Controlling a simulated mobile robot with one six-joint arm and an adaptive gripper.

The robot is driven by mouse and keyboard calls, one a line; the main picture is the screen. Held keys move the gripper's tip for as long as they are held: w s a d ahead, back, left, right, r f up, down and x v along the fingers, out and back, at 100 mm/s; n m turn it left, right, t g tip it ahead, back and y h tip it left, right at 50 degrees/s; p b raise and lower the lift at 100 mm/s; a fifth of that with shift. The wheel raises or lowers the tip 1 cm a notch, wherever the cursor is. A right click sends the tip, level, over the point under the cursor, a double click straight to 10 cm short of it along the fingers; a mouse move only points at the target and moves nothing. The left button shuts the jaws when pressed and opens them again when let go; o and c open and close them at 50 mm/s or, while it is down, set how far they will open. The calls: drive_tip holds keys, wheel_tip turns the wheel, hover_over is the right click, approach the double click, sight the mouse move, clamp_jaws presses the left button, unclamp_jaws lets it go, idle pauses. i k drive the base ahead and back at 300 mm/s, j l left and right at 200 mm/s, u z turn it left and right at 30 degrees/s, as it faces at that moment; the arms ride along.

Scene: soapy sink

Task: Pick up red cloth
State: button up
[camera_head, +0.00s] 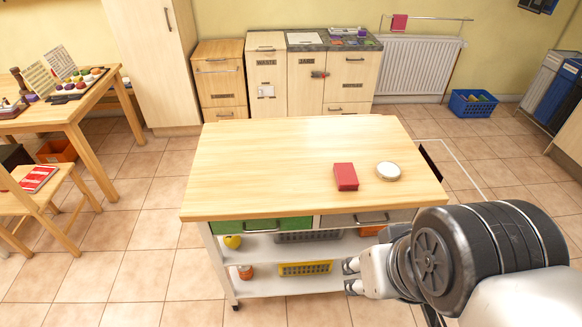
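A red folded item (345,177), which looks like a cloth or a small block, lies on the wooden top of the trolley table (270,165), right of the middle. A second red cloth (399,22) hangs from a rail on the back wall above the radiator. My gripper (351,277) is at the lower middle right, pointing left, in front of the trolley and appearing lower than its top. Its two fingertips are apart and nothing shows between them. It is clear of both red things.
A round white-topped tin (388,171) stands right of the red item. The trolley's lower shelves hold a yellow basket (305,268) and other things. Cabinets (310,80) and a blue crate (472,103) are behind. A desk (60,112) and chair (40,205) stand left. Tiled floor is open between.

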sight(347, 179)
drive_tip(key=i+j+z, duration=0.15)
drive_tip(key=i+z, duration=0.15)
drive_tip(key=i, duration=0.25)
drive_tip(key=i+j+z, duration=0.3)
drive_tip(key=i, duration=0.2)
